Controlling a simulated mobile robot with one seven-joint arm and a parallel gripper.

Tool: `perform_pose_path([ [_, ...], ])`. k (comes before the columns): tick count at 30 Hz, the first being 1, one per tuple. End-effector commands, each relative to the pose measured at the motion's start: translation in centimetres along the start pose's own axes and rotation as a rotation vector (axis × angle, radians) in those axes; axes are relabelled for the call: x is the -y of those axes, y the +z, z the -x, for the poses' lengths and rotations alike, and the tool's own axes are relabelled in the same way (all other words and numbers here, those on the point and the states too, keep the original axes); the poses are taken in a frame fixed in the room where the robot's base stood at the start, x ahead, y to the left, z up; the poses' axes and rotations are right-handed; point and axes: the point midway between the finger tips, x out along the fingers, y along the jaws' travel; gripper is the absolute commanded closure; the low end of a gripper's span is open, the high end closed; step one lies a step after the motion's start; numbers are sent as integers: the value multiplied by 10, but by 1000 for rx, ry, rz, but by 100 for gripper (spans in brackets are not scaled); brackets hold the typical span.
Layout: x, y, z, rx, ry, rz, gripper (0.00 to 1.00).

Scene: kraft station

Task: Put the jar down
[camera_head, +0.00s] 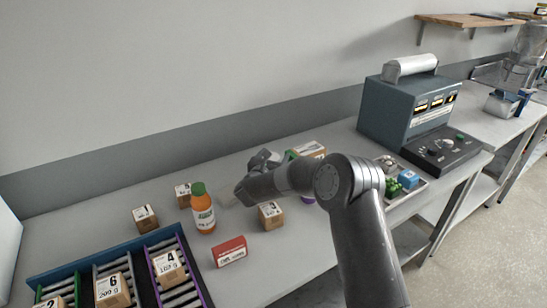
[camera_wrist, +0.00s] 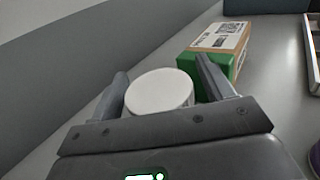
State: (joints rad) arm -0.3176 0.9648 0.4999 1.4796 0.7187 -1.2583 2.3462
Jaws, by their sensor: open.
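The jar (camera_wrist: 160,91) shows in the wrist view as a round white lid between the two fingers of my gripper (camera_wrist: 161,67). My gripper is open, with one finger on each side of the jar. Whether either finger still touches it is hard to tell. The jar's lower body is hidden by my gripper, so its contact with the bench is not visible. In the head view my gripper (camera_head: 264,158) is low over the back of the grey bench (camera_head: 100,215), and the jar cannot be made out clearly there.
A green-and-brown box (camera_wrist: 218,50) stands just right of the jar. An orange bottle (camera_head: 202,210), a red box (camera_head: 229,251) and several small numbered cartons (camera_head: 271,215) stand around my arm. A slotted rack (camera_head: 190,262) lies front left. A blue-grey machine (camera_head: 390,110) stands at right.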

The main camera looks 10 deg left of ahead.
Motion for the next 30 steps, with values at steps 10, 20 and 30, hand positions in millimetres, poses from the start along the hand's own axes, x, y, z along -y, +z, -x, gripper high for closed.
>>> perform_pose_path([
  [10, -1, 2, 44, -2, 3, 1, 26],
  [20, 0, 2, 107, 0, 2, 1, 26],
  [30, 0, 1, 121, 0, 0, 0, 26],
])
